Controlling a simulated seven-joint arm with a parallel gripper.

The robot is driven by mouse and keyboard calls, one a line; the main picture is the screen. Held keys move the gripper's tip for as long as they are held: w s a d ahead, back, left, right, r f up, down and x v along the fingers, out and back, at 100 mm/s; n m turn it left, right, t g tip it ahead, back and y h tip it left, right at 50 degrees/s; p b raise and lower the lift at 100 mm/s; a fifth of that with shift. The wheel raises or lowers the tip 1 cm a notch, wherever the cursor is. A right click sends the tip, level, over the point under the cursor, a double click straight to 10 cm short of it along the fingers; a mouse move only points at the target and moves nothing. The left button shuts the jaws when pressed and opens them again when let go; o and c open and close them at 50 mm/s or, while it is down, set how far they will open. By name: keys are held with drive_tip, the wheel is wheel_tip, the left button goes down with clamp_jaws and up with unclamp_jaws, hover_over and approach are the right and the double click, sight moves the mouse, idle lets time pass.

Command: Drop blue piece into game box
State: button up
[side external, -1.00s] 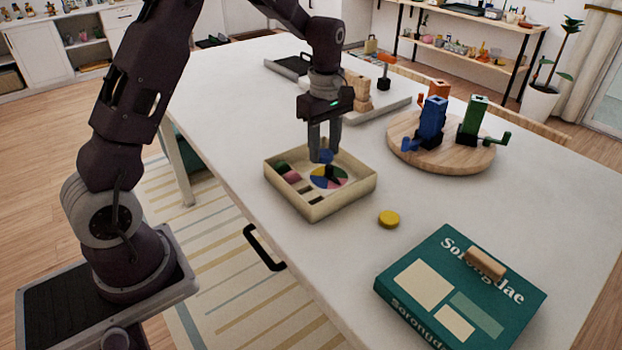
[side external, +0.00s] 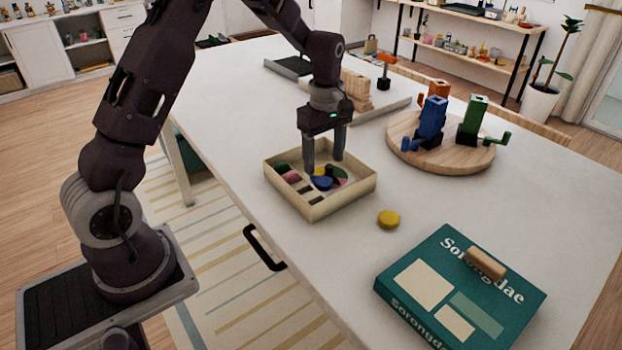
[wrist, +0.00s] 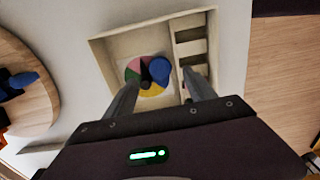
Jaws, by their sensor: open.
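The blue piece (side external: 321,183) is a round disc lying inside the open cream game box (side external: 317,214), on or against the multicoloured spinner wheel. It also shows in the wrist view (wrist: 159,68), overlapping the wheel's right side. My gripper (side external: 324,165) is above the box with its fingers apart and nothing between them. In the wrist view the two fingers (wrist: 162,86) stand on either side of the wheel and the disc. The far finger's tip is over the box, and the near one partly hides the compartments on the left.
A yellow disc (side external: 389,219) lies on the white table right of the box. A teal game box (side external: 440,315) with a wooden piece (side external: 485,264) on it is at front right. A round wooden board (side external: 455,157) holds coloured figures. A grey tray (side external: 375,115) with wooden blocks is behind.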

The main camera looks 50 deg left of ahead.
wheel_tip(320, 180, up, 7)
drive_tip(key=shift+f, duration=0.15)
drive_tip(key=s+d+r+m+t, duration=0.2)
drive_tip(key=s+d+r+m, duration=0.25)
drive_tip(key=s+r, duration=0.2)
drive_tip(key=s+d+r+m+t, duration=0.1)
drive_tip(key=s+d+r+m, duration=0.2)
drive_tip(key=s+r+m, duration=0.35)
drive_tip(key=s+d+f+m+t, duration=0.2)
drive_tip(key=s+m, duration=0.5)
drive_tip(key=s, duration=0.7)
drive_tip(key=shift+s+d+f+t, duration=0.2)
drive_tip(key=shift+f+t, duration=0.1)
drive_tip(key=shift+f, duration=0.2)
